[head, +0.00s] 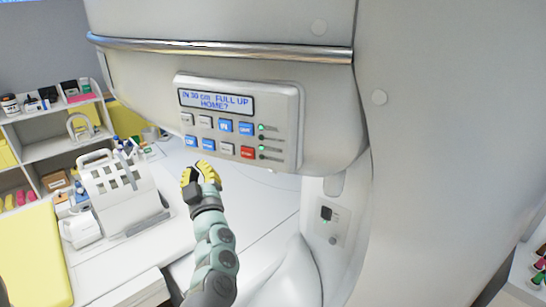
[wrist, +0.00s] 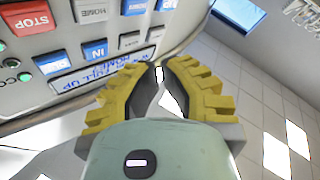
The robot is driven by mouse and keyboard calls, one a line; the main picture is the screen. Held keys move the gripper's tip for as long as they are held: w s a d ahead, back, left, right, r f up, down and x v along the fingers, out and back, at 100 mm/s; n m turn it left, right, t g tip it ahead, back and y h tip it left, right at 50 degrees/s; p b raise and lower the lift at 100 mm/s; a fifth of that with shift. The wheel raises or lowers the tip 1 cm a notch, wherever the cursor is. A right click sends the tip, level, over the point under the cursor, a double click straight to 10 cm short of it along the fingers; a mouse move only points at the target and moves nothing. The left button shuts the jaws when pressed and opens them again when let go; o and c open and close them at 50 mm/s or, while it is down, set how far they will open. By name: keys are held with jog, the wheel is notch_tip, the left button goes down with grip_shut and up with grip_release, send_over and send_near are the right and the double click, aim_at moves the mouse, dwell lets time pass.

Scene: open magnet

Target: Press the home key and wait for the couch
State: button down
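The control panel (head: 290,120) is on the front of the white magnet housing. Its display (head: 215,102) reads "IN 30 cm FULL UP HOME?". The grey home key (head: 227,148) is in the lower row, left of the red stop key (head: 247,152). In the wrist view the panel is upside down, with the home key (wrist: 90,10) beside the stop key (wrist: 20,20). My gripper (head: 198,171), with yellow ridged fingers, is just below the panel's lower left keys, apart from the home key.
A white flat surface (head: 262,200) lies below the panel; I cannot tell whether it is the couch. At left are a white caddy (head: 115,185), shelves with bottles (head: 40,120) and a yellow pad (head: 35,260). A metal rail (head: 225,48) runs above the panel. Green lamps (head: 262,138) are lit.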

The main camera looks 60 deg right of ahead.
aim_at(213, 157)
jog(key=d+b, duration=0.1)
jog(key=d, duration=0.2)
jog(key=w+d+b, duration=0.1)
jog(key=d, duration=0.2)
jog(key=shift+w+d, duration=0.2)
jog(key=shift+d, duration=0.1)
jog(key=c, duration=1.7)
grip_release()
grip_shut()
jog(key=shift+w+d+b, duration=0.1)
jog(key=shift+d+b, duration=0.25)
jog(key=shift+b, duration=0.05)
